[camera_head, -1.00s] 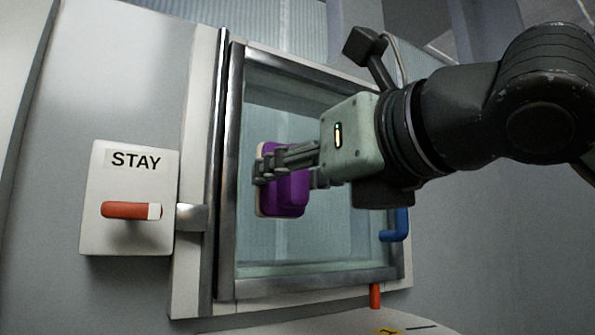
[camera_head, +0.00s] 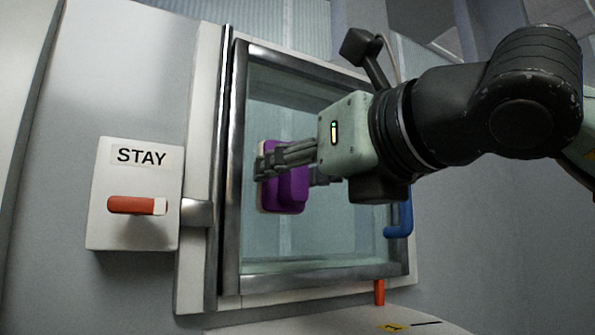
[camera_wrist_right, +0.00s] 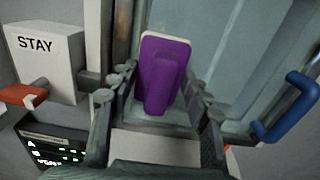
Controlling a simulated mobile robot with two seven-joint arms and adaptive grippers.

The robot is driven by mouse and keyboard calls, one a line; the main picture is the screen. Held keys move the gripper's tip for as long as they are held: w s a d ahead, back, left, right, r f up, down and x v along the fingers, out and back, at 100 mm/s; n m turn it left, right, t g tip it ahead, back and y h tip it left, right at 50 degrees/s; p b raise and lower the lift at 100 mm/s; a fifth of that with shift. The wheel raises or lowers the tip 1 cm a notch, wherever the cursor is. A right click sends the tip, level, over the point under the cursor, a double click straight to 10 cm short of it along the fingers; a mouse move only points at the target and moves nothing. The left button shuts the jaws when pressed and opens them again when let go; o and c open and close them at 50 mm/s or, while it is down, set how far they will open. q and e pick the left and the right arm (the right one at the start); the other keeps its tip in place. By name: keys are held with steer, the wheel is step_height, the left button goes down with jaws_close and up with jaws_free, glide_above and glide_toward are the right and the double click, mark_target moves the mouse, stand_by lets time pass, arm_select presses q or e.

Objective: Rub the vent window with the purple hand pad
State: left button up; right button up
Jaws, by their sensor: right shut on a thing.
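The vent window (camera_head: 335,235) is a pale glass pane in a metal frame on the wall. The purple hand pad (camera_head: 291,192) has a light-coloured face turned to the glass. My right gripper (camera_head: 268,165) is shut on the purple pad and holds it in front of the left-middle part of the pane. I cannot tell for sure whether the pad touches the glass. In the right wrist view the pad (camera_wrist_right: 161,75) stands between the two fingers with the glass behind it. My left gripper is not in view.
A white box labelled STAY (camera_head: 133,225) with a red lever (camera_head: 136,206) sits left of the frame. A blue handle (camera_head: 400,220) is at the frame's right side, and a red peg (camera_head: 379,292) is below it. A dark panel with lit text (camera_wrist_right: 55,148) shows at lower left in the wrist view.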

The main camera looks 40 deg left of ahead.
steer(key=shift+w+a, duration=0.15)
steer(key=shift+a, duration=0.35)
steer(key=shift+w, duration=0.1)
steer(key=shift+w+d+b, duration=0.45)
steer(key=shift+w+d, duration=0.05)
steer(key=shift+w, duration=0.4)
steer(key=shift+s+a+f+b, duration=0.1)
steer(key=shift+s+a+b, duration=0.45)
steer(key=shift+b, duration=1.15)
steer(key=shift+s, duration=0.45)
